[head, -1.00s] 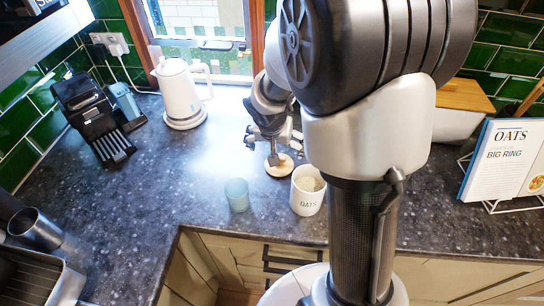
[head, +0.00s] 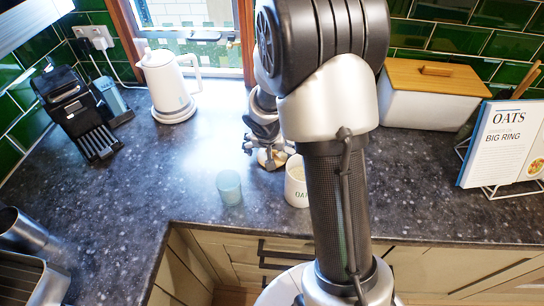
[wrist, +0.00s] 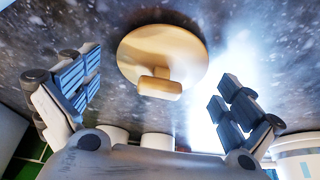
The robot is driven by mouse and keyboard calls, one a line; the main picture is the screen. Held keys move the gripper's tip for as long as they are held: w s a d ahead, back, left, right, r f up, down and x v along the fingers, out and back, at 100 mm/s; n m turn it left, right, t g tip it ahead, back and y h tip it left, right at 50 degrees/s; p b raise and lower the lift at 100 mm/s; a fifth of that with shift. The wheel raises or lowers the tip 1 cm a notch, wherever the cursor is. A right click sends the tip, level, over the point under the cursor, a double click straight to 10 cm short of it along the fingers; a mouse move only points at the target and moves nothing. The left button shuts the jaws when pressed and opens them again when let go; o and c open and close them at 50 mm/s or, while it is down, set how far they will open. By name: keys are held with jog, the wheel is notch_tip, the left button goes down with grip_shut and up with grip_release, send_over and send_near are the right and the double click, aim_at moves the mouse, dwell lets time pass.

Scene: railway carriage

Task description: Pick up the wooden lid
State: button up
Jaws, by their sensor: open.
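The wooden lid is a round pale disc with a knob on top; it lies on the dark countertop. In the wrist view the lid (wrist: 178,45) is ahead of my gripper (wrist: 158,84), and its knob (wrist: 160,86) shows between the spread fingers, touching neither. In the head view my gripper (head: 268,158) is low over the lid and hides most of it. My gripper is open and empty. The white OATS canister (head: 297,186) stands just right of and nearer than the lid, open at the top and partly hidden by my arm.
A pale green cup (head: 229,188) stands left of the canister. A white kettle (head: 168,85) stands behind to the left. A white box with a wooden top (head: 425,108) and a cookbook on a stand (head: 503,145) are at the right. The counter between kettle and cup is clear.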

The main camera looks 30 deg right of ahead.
jog(key=c, duration=1.1)
jog(key=shift+r, duration=0.15)
